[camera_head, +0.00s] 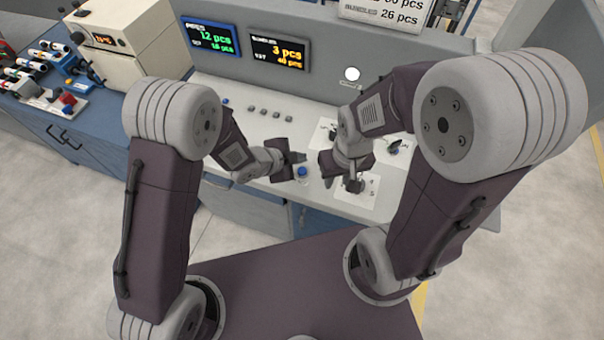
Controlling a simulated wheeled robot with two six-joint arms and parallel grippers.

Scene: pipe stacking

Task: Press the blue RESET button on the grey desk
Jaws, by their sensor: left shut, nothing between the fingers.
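A blue button (303,171) is near the front edge of the grey desk (250,122), between my two grippers. Its lettering is too small to read. My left gripper (298,158) is shut and empty, just left of the button and slightly beyond it. I cannot tell whether it touches the button. My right gripper (341,184) points down to the right of the button, over or beside a white plate on the desk. Its fingers are dark and small, and I cannot tell whether they are open.
Several small grey buttons (263,111) stand in a row farther back. Two displays (278,52) hang on the panel behind the desk. White plates with fittings (365,203) lie around my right gripper.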

